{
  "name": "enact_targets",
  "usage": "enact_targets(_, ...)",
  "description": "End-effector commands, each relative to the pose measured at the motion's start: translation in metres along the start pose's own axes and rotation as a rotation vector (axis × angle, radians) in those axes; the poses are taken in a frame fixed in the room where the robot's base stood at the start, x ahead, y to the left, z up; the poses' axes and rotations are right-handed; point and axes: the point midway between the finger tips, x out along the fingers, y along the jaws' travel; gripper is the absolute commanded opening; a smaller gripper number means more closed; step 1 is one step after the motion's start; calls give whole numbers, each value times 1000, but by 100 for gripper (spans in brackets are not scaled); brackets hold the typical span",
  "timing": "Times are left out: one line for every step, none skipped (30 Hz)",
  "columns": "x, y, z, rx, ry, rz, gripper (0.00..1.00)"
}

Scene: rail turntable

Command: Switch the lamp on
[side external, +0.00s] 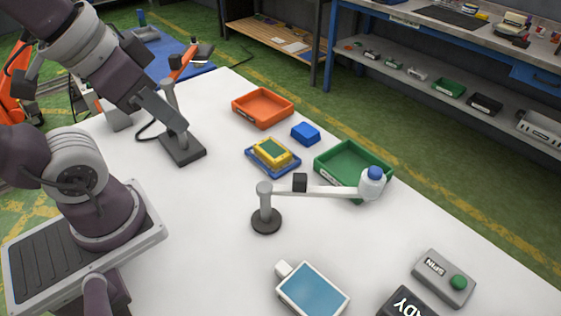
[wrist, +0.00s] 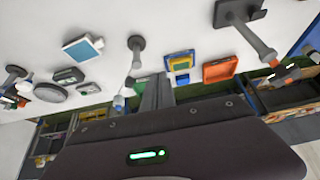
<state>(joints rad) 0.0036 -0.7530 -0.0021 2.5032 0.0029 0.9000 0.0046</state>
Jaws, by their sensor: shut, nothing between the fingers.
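No lit lamp shows, and I cannot tell for sure which thing is the lamp. A stand with a dark square base (side external: 182,149), a grey post and an orange upper part has a black cable, and looks lamp-like. It also shows at the upper right of the wrist view (wrist: 240,12). A round-based stand (side external: 266,212) carries a horizontal white arm with a blue-capped white head (side external: 371,184) by the green tray. My gripper (side external: 178,122) is shut and empty, overlapping the square-based stand in the side view; contact is unclear. It points away in the wrist view (wrist: 157,82).
An orange tray (side external: 262,109), a green tray (side external: 352,162), a blue block (side external: 305,133) and a yellow-blue stack (side external: 272,153) stand behind.

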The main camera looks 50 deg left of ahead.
Motion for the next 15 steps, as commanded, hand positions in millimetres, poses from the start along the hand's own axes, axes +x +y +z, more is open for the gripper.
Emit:
enact_targets(0, 0, 0, -3, 0, 0, 0)
enact_targets(0, 0, 0, -4, 0, 0, 0)
enact_targets(0, 0, 0, -5, 0, 0, 0)
enact_targets(0, 0, -1, -5, 0, 0, 0)
enact_targets(0, 0, -1, -6, 0, 1, 0)
enact_targets(0, 0, -1, -7, 0, 1, 0)
enact_targets(0, 0, -1, -7, 0, 1, 0)
enact_targets(0, 0, -1, -8, 0, 1, 0)
enact_targets(0, -2, -2, -12, 3, -5, 0)
enact_targets(1, -6, -6, -19, 9, -17, 0)
enact_targets(2, -12, -11, -29, 21, -35, 0)
enact_targets(4, -25, -21, -50, 44, -73, 0)
enact_targets(6, -38, -31, -70, 69, -110, 0)
enact_targets(8, -54, -44, -91, 101, -155, 0)
enact_targets(10, -79, -63, -120, 153, -222, 0)
